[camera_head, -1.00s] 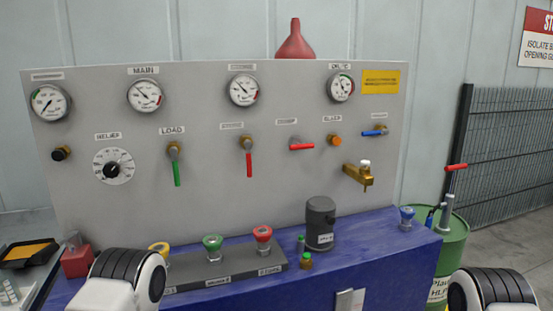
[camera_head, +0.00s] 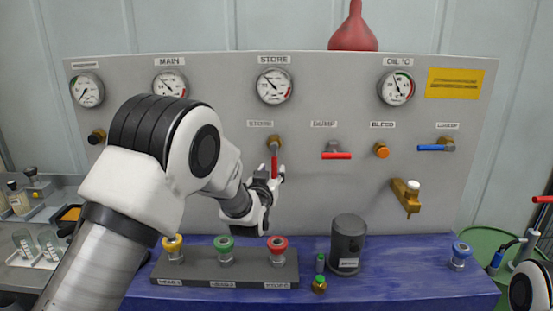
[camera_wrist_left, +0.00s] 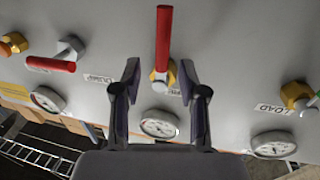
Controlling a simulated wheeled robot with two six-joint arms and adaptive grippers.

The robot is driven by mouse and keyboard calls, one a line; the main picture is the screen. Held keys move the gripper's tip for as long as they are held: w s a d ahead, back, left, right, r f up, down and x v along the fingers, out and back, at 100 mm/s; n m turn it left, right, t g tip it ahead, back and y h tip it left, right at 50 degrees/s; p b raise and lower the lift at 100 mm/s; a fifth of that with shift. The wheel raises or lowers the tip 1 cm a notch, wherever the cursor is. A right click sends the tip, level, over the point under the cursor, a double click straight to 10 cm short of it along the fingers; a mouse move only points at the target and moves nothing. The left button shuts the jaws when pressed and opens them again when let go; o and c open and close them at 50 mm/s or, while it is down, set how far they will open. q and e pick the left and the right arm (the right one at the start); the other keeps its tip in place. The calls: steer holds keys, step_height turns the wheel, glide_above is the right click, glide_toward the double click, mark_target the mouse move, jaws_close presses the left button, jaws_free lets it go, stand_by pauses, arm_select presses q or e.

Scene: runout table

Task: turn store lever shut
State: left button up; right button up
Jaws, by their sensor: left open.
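The store lever (camera_head: 274,160) is red, hangs straight down from its brass valve on the grey panel, under the STORE label. My left gripper (camera_head: 272,176) is open in front of the panel at the lever, hiding its lower end. In the left wrist view the panel appears upside down. The red store lever (camera_wrist_left: 163,38) there points up and lies between the two spread fingers (camera_wrist_left: 160,80), with a visible gap on each side. I cannot tell how far along their depth it sits. My right gripper is out of view.
The red dump lever (camera_head: 337,155) lies horizontal to the right, beside the orange bleed knob (camera_head: 381,151) and blue lever (camera_head: 435,148). A brass tap (camera_head: 406,196) sticks out. Below stand a dark canister (camera_head: 347,245) and a block with coloured knobs (camera_head: 225,270). My left arm hides the load lever.

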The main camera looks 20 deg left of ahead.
mark_target(274, 166)
arm_select(q)
steer(key=w, duration=0.1)
steer(key=w+p, duration=0.1)
steer(key=w, duration=0.1)
steer(key=w+a, duration=0.1)
steer(key=w, duration=0.1)
steer(key=shift+w+f, duration=0.1)
steer(key=shift+w, duration=0.15)
steer(key=shift+w+f, duration=0.1)
steer(key=shift+d, duration=0.15)
steer(key=shift+s, duration=0.25)
jaws_close()
